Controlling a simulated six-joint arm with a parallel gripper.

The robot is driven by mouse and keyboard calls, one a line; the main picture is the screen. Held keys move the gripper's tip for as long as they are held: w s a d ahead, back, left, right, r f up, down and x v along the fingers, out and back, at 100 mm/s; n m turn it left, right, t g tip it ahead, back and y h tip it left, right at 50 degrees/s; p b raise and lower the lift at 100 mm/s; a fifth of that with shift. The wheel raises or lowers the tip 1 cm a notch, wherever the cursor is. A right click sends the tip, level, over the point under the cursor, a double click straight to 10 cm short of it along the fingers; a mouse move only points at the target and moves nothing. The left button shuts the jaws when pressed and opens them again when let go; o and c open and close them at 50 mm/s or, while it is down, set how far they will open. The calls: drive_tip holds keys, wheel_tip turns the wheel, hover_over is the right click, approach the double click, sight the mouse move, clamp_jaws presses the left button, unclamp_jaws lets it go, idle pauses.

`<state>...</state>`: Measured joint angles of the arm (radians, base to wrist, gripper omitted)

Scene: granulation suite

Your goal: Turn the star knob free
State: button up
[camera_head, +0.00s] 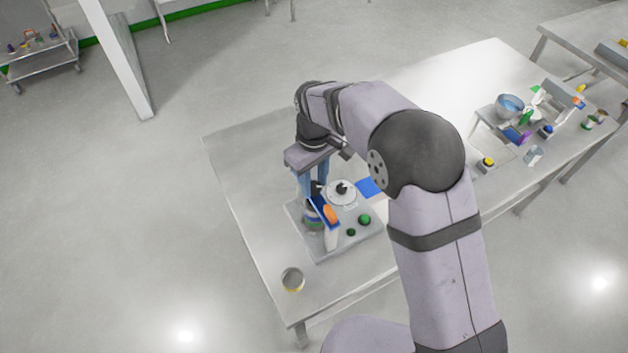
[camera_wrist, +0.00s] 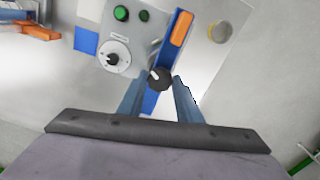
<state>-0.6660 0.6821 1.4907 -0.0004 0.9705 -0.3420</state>
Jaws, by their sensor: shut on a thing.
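The star knob (camera_wrist: 158,78) is a dark round knob with a small pale mark, seen in the wrist view beside a blue part with an orange block (camera_wrist: 181,28). My gripper (camera_wrist: 159,82) is shut on it, one finger on each side. In the head view my gripper (camera_head: 315,192) points down at the left part of the grey panel (camera_head: 325,252). There the knob is mostly hidden by the fingers, and I cannot tell how far it is turned.
A white dial with a black knob (camera_wrist: 114,58) and two green buttons (camera_wrist: 121,13) sit close by on the panel. A small round cup (camera_head: 292,279) stands near the table's front corner. A blue bowl (camera_head: 510,105) and several small items crowd the table's right end.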

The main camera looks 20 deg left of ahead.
drive_tip(key=n, duration=0.6)
drive_tip(key=shift+w+a+r, duration=0.1)
drive_tip(key=shift+r, duration=0.05)
drive_tip(key=n, duration=0.6)
drive_tip(key=shift+n, duration=0.4)
drive_tip(key=n, duration=1.1)
drive_tip(key=shift+n, duration=0.4)
drive_tip(key=o, duration=1)
drive_tip(key=shift+o, duration=0.2)
